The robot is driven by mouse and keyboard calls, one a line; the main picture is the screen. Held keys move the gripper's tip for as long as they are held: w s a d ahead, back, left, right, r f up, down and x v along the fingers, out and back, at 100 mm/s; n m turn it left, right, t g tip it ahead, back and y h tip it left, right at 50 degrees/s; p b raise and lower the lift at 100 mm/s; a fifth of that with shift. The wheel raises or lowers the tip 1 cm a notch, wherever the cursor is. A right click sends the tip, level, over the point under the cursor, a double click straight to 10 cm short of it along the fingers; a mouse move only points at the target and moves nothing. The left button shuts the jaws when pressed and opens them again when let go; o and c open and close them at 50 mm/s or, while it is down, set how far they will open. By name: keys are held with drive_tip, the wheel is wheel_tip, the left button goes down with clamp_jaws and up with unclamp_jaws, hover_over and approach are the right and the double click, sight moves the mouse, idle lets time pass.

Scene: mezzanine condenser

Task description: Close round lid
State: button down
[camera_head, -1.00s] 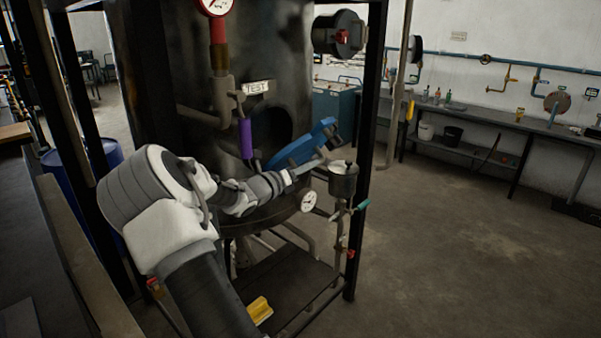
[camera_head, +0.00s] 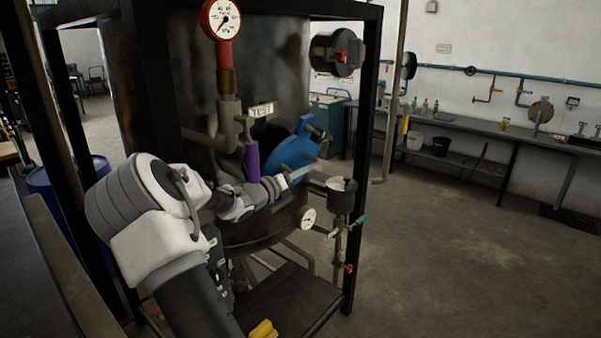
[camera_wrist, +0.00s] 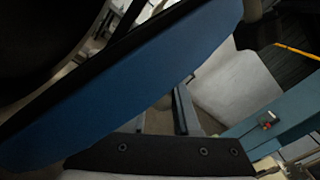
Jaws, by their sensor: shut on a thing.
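The round blue lid (camera_head: 287,160) is on the front of the dark tank (camera_head: 285,70). It stands partly open at an angle, with a strip of the dark opening showing at its upper left. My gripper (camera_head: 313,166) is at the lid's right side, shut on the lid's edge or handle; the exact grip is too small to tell. In the wrist view the lid (camera_wrist: 120,75) is a broad blue band crossing from lower left to upper right. My gripper's fingers (camera_wrist: 183,108) show beside it, with the tips partly hidden.
A metal cup on a pipe (camera_head: 341,195) and a white dial (camera_head: 307,217) stand close right of my gripper. A purple-handled valve (camera_head: 252,162) is left of the lid. A black frame post (camera_head: 364,120) stands to the right. Open floor (camera_head: 450,250) lies beyond.

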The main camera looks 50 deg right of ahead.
drive_tip(key=shift+d+r, duration=0.1)
drive_tip(key=shift+r, duration=0.25)
drive_tip(key=c, duration=0.8)
unclamp_jaws()
drive_tip(key=shift+s, duration=0.2)
drive_tip(key=shift+w+f, duration=0.1)
drive_tip(key=shift+f, duration=0.1)
drive_tip(key=s+a+b, duration=0.1)
drive_tip(key=a+b, duration=0.1)
drive_tip(key=a, duration=1.5)
drive_tip(key=shift+s+a, duration=0.2)
drive_tip(key=shift+a, duration=0.1)
